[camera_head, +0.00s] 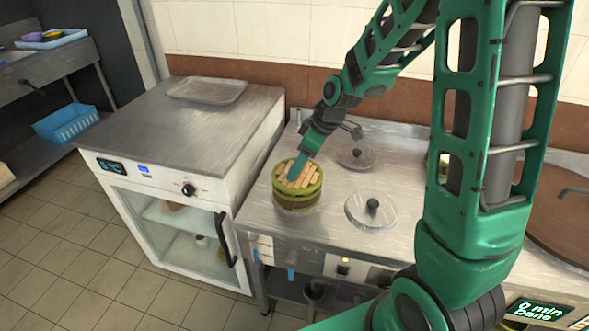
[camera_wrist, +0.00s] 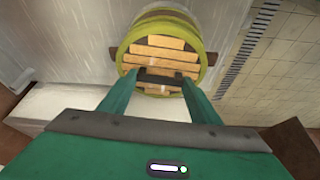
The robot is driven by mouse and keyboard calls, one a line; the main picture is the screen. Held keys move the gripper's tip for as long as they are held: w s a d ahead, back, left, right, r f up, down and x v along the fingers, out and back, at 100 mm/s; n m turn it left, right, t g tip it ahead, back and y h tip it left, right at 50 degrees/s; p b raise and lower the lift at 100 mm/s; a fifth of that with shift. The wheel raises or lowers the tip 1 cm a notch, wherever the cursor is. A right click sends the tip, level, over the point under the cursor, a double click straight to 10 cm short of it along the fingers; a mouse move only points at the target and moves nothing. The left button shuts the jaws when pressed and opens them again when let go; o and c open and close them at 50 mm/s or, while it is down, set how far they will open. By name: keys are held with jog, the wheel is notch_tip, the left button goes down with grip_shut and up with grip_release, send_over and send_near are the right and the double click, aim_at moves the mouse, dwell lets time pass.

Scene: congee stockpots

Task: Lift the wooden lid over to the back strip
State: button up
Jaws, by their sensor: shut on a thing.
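The wooden lid (camera_head: 299,174) is round, made of light slats, and sits on top of a green-rimmed pot (camera_head: 297,198) at the left end of the steel counter. In the wrist view the wooden lid (camera_wrist: 160,48) fills the mouth of the pot, inside its green rim (camera_wrist: 209,58). My gripper (camera_head: 302,166) reaches down onto the lid from above. In the wrist view my gripper (camera_wrist: 160,78) has its two green fingers closed on the lid's dark handle bar (camera_wrist: 172,80). The lid looks seated in the rim; I cannot see any gap under it.
Two round metal lids with dark knobs lie on the counter, one behind (camera_head: 356,156) and one to the right (camera_head: 372,209). Left stands a white cabinet (camera_head: 190,190) with a shallow tray (camera_head: 207,90) on top. A bare strip of counter (camera_head: 395,135) runs along the back wall.

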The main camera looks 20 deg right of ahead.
notch_tip(320, 180, up, 3)
jog(key=shift+s+a+r, duration=0.1)
jog(key=shift+s+a, duration=0.05)
jog(key=s+a+r, duration=0.6)
jog(key=s+a, duration=0.1)
jog(key=s, duration=0.1)
jog(key=shift+s+a+r, duration=0.2)
jog(key=shift+a, duration=0.1)
